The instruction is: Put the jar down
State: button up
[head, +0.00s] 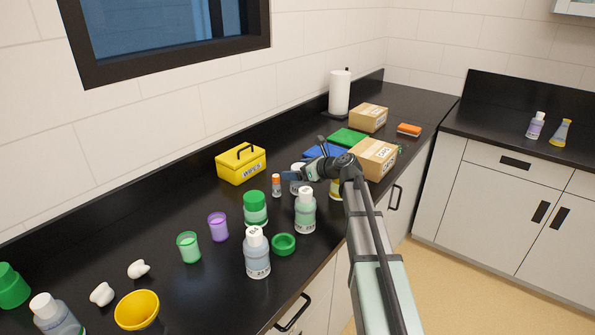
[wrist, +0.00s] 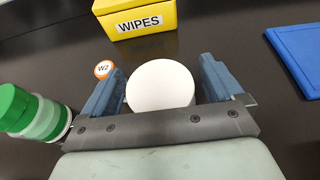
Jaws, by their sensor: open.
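A jar with a round white lid (wrist: 161,85) stands between the two blue fingers of my gripper (wrist: 160,88) in the wrist view. The fingers are apart, one on each side of the lid, with a small gap showing at the sides. In the head view the same white jar (head: 297,187) is on the black counter, partly hidden by my gripper (head: 299,174). Its lower body is mostly hidden, and its contact with the counter is hard to see.
A small orange-capped vial marked W2 (wrist: 103,69) is close to the left finger. A green-lidded jar (wrist: 32,112) stands further left. A yellow wipes box (head: 241,164) is behind, a blue board (wrist: 298,52) to the right. Several bottles (head: 305,212) crowd the counter's front.

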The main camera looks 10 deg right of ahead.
jog(key=v, duration=1.1)
jog(key=shift+s+d, duration=0.25)
jog(key=shift+s, duration=0.05)
jog(key=shift+r, duration=0.2)
jog(key=shift+c, duration=0.2)
